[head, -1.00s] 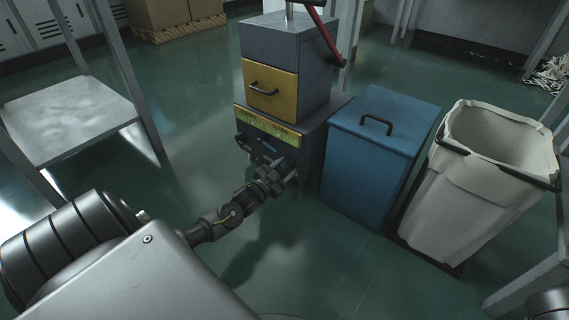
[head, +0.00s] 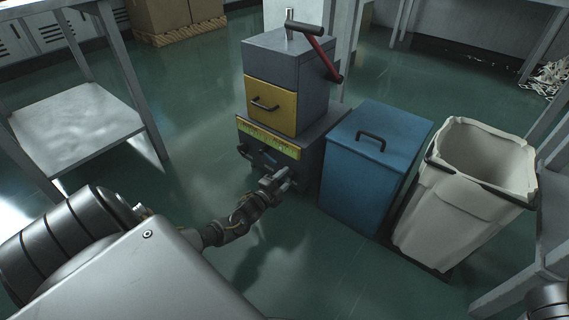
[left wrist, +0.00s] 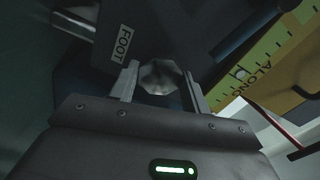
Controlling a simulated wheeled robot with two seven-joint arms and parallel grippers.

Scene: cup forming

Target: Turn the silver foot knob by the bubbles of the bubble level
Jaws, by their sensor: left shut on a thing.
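The silver foot knob (left wrist: 162,77) is a faceted knob in the left wrist view, beside a FOOT label (left wrist: 124,45). My left gripper (head: 282,181) is shut on it, one finger on each side. In the head view the gripper is at the machine's lower front, where the knob cannot be made out. The bubble level is a yellow-green strip (head: 268,142) on the machine's dark base. In the left wrist view part of the strip (left wrist: 265,62) shows the word ALONG and a small vial. The bubbles are too small to read in the head view. My right gripper is not in view.
The machine's grey body (head: 284,55) has a yellow drawer (head: 270,105) and a red lever (head: 323,58). A blue lidded bin (head: 365,165) and a white bin (head: 455,215) stand to its right. A metal table (head: 75,125) is at left. Open green floor lies between.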

